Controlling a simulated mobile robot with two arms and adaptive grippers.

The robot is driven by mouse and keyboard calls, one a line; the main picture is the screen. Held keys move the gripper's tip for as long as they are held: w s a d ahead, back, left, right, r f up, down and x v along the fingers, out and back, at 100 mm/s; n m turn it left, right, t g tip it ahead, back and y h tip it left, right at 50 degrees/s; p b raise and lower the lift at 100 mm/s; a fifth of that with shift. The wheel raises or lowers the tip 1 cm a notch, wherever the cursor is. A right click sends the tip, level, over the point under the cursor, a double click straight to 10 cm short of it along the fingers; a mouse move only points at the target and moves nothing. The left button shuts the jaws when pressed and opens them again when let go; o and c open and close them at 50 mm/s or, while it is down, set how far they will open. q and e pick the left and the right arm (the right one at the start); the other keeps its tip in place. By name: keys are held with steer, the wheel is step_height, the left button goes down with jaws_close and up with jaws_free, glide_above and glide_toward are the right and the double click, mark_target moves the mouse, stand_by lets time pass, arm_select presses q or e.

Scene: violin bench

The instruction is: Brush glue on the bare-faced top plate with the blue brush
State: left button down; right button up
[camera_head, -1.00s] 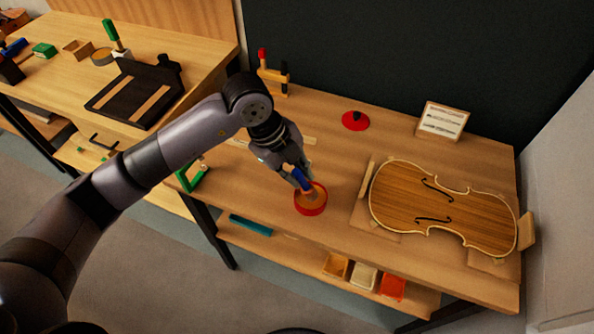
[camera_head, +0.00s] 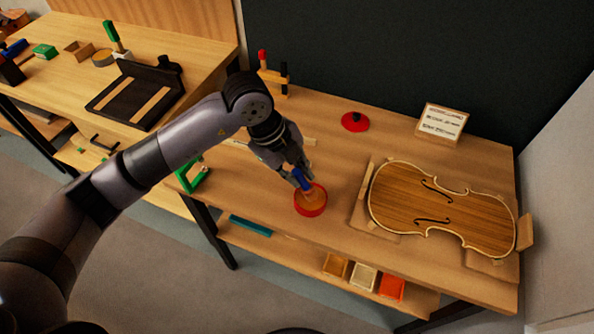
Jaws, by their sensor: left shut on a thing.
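My left gripper (camera_head: 296,175) is shut on the blue brush (camera_head: 302,181), above the red-rimmed glue pot (camera_head: 311,207). The brush points down into the pot, over its orange-brown contents. Whether its tip touches the glue is hard to tell. The top plate (camera_head: 442,209) lies at the right of the bench, violin-shaped, striped brown with a pale edge and two dark f-holes. It rests on pale wooden supports, to the right of the pot and apart from the gripper. My right gripper does not show.
A red disc with a black knob (camera_head: 355,121) and a small sign block (camera_head: 442,122) stand behind. A holder with red and black handles (camera_head: 275,78) is at the back left. Bench surface between pot and plate is clear. Coloured bins (camera_head: 363,275) sit on the lower shelf.

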arm_select(q)
steer(key=shift+r+p, duration=2)
steer(key=shift+r, duration=1.2)
steer(key=m, duration=0.1)
steer(key=a+m+g, duration=0.1)
steer(key=m, duration=0.1)
steer(key=shift+s, duration=0.3)
steer(key=s+a+r+n+t+y, duration=0.1)
steer(key=s+a+n+y, duration=0.2)
steer(key=a+n, duration=0.4)
steer(key=s+a+r+n+t+y, duration=0.1)
steer(key=s+a+n+y, duration=0.3)
steer(key=n, duration=1.8)
steer(key=s+a+r, duration=0.1)
steer(key=a, duration=0.2)
steer(key=shift+s+a+t, duration=0.25)
steer(key=shift+a+t, duration=0.05)
steer(key=shift+a, duration=0.1)
